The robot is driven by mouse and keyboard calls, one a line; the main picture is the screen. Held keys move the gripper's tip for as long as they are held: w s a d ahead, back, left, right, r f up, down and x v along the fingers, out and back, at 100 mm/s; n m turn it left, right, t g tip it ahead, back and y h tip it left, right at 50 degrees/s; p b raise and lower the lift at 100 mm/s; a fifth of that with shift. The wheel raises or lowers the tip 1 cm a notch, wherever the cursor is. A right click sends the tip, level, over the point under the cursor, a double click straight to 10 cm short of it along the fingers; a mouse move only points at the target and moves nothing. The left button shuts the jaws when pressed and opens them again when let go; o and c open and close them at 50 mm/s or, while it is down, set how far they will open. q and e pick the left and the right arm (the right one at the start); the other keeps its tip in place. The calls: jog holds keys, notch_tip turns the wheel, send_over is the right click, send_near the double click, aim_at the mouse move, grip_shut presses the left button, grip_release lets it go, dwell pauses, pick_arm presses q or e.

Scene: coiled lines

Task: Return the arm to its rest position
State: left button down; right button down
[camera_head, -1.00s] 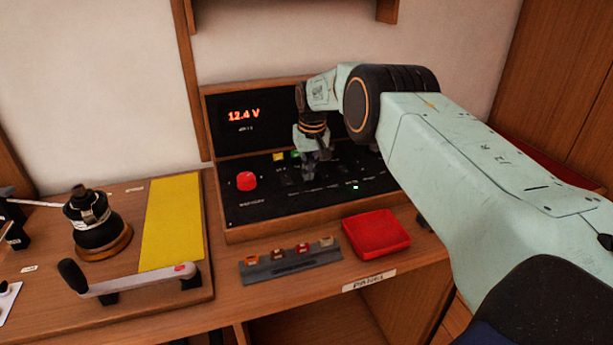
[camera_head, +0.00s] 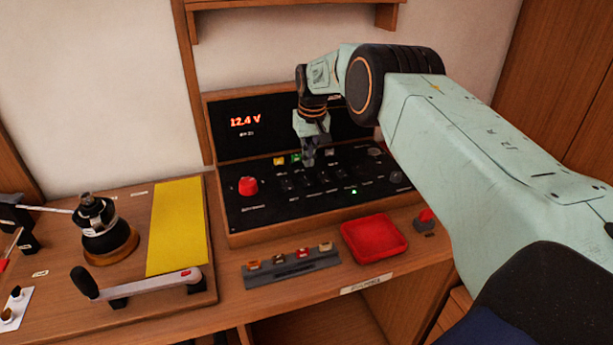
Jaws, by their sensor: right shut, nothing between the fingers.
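My right arm (camera_head: 480,160) reaches in from the right over the desk. My right gripper (camera_head: 309,155) points down in front of the black control panel (camera_head: 250,212), just above its switches. It is shut, with nothing between its fingers, and hides part of the panel and of the upright display. The display (camera_head: 245,121) reads 12.4 V in red. A red knob (camera_head: 247,186) stands at the panel's left, and a small green light (camera_head: 353,191) is lit at its right. My left gripper is not in view.
A red tray (camera_head: 374,252) and a grey rack (camera_head: 291,267) of small fuse-like pieces lie before the panel. A red-topped switch (camera_head: 425,219) sits right of the tray. At left are a black winch-like drum (camera_head: 107,235), a lever (camera_head: 140,284) and a yellow plate (camera_head: 177,225). A shelf (camera_head: 290,4) hangs above.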

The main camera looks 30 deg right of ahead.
jog(key=shift+r, duration=0.45)
